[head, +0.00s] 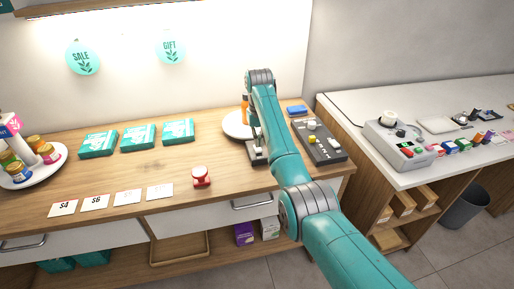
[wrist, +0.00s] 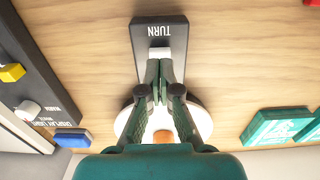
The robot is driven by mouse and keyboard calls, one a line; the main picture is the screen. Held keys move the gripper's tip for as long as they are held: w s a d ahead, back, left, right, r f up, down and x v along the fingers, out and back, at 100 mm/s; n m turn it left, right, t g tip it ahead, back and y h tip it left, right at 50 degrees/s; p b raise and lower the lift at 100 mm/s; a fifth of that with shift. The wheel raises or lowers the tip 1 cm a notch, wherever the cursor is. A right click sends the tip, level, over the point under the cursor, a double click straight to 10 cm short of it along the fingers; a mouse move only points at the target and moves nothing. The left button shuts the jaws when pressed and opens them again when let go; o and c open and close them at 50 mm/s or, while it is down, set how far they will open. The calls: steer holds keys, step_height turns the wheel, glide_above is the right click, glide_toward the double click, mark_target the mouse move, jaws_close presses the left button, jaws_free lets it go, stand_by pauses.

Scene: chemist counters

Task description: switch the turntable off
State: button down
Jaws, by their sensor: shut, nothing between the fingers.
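The dark switch box marked TURN (wrist: 158,28) lies on the wooden counter, with a pale switch piece (wrist: 159,52) at its end nearest my gripper. In the head view the box (head: 257,160) is partly hidden by my arm. My gripper (wrist: 160,66) is shut and empty, its fingertips at or just over the pale switch piece; I cannot tell whether they touch. The switch's position is unclear. The round white turntable (head: 232,127) is behind the box, with an orange-topped item (head: 244,108) on it, partly hidden by my arm.
A dark control panel (head: 322,151) with yellow and white controls stands right of the box. A blue item (head: 297,110) lies behind it. Teal boxes (head: 178,130), a red-topped item (head: 201,176) and price cards (head: 128,195) are to the left. Bare wood lies between.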

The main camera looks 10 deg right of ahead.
mark_target(259, 150)
steer(key=shift+f, duration=1.3)
stand_by(1.2)
steer(key=shift+r, duration=3.55)
